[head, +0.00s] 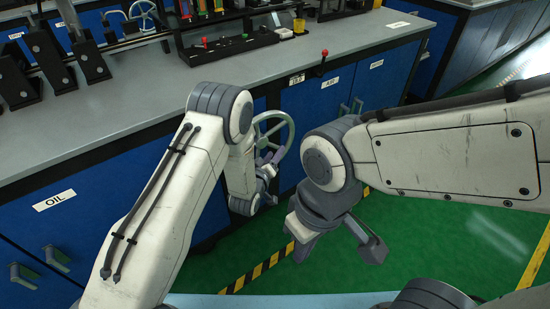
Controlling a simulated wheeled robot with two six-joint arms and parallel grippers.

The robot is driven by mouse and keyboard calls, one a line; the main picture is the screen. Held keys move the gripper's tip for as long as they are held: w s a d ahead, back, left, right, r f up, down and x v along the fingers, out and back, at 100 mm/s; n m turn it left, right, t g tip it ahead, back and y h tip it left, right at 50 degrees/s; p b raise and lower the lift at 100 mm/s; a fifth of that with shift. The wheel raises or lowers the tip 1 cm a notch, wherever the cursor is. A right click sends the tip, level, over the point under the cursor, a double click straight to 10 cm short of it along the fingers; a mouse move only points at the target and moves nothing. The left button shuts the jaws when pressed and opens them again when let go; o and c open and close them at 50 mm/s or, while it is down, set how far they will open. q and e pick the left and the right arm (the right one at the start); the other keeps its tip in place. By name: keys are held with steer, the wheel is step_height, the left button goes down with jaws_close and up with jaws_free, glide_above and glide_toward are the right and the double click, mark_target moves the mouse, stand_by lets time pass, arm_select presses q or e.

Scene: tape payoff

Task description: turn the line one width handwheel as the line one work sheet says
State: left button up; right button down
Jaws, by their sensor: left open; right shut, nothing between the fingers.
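A grey spoked handwheel (289,141) stands out from the blue cabinet front, below the bench edge, near the middle of the head view. Which line it belongs to cannot be read. My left gripper (269,172) is open at the lower left part of the handwheel, and my own arm hides part of the wheel. Whether its fingers touch the rim or a spoke cannot be told. My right gripper (371,248) is shut and empty, lower and to the right, over the green floor and apart from the wheel. I cannot make out a work sheet.
The grey bench top (130,115) carries black fixtures, a black box with a red knob (228,46) and another handwheel (143,15). A red-knobbed lever (322,62) sits at the bench edge. Cabinet handles (55,258) stick out at lower left. Green floor is open at right.

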arm_select(q)
steer(key=n+t+b, duration=0.1)
steer(key=n+t, duration=0.1)
glide_toward(275, 147)
steer(key=f, duration=0.1)
steer(key=b+x, duration=0.2)
steer(key=x, duration=0.8)
steer(key=shift+w+r, duration=0.2)
steer(key=shift+w, duration=0.2)
arm_select(e)
step_height(275, 147, down, 4)
steer(key=shift+f, duration=0.1)
arm_select(q)
jaws_close()
stand_by(0.3)
